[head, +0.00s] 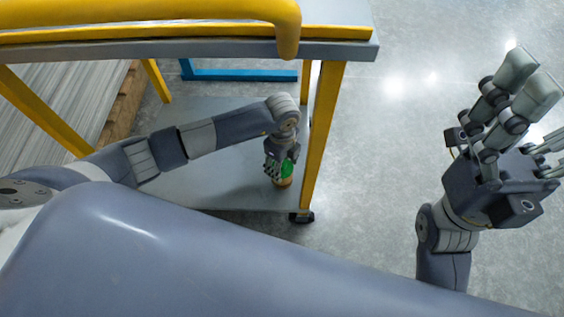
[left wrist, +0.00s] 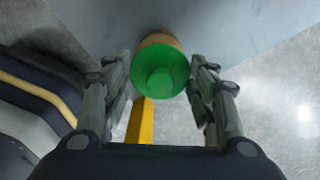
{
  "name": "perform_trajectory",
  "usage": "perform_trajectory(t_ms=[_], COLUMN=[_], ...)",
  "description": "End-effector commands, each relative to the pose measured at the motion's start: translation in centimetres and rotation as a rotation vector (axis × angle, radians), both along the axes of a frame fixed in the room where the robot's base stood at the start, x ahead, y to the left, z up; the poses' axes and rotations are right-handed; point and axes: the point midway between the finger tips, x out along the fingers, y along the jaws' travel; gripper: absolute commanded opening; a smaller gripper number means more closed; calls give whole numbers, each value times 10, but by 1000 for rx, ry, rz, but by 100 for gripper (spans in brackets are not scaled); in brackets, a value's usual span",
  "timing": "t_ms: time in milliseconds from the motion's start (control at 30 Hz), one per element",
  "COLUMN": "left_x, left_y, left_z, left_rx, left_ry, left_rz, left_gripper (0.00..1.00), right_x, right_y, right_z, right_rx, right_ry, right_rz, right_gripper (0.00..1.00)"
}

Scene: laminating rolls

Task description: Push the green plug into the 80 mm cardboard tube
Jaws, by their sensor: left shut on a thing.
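The green plug (left wrist: 160,72) has a round face with a raised centre knob and fills the middle of the left wrist view. Behind it a brown rim of the cardboard tube (left wrist: 158,40) shows; the plug hides most of it, so how deep the plug sits is hard to tell. In the head view the plug (head: 288,167) is small above the tube (head: 284,183), on the cart's lower shelf. My left gripper (head: 278,168) is shut on the plug, with fingers on both sides. My right gripper (head: 528,108) is open and empty, raised at the right.
The yellow and grey cart has a top edge (head: 200,50) above my left arm and a yellow leg (head: 323,135) just right of the tube. The lower shelf (head: 215,185) is mostly bare. Grey slats (head: 60,100) lie at the left. The floor at the right is clear.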

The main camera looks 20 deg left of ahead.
Motion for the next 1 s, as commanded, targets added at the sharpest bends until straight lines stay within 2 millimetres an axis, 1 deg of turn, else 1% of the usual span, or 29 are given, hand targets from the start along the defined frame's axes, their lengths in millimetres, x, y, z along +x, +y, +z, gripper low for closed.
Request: perform_trajectory(t_ms=[33, 333, 367, 400, 433, 833, 933, 1000], left_x=[-1, -1, -1, -1, -1, 0, 1, 1], left_y=[1, 2, 2, 2, 2, 1, 1, 1], left_z=[-3, -4, -4, -5, -4, 0, 11, 22], left_rx=[3, 5, 5, 5, 5, 2, 2, 1], left_ry=[1, 1, 2, 2, 2, 0, -2, -4], left_rz=[1, 2, 2, 2, 2, 1, 1, 0], left_gripper=[34, 35, 59, 69, 75, 76, 76, 76], right_x=[0, 0, 0, 0, 0, 2, 1, 1], right_y=[0, 0, 1, 1, 1, 1, 1, 1], right_z=[-1, -1, -1, -1, -1, -3, -3, -2], right_rx=[-1, -1, -2, -2, -3, -4, -4, -4], right_ry=[-1, -2, -2, -2, -2, 11, 9, 7], right_rz=[0, 1, 1, 1, 2, 1, 1, 1], right_gripper=[82, 82, 82, 82, 82, 82, 82, 82])
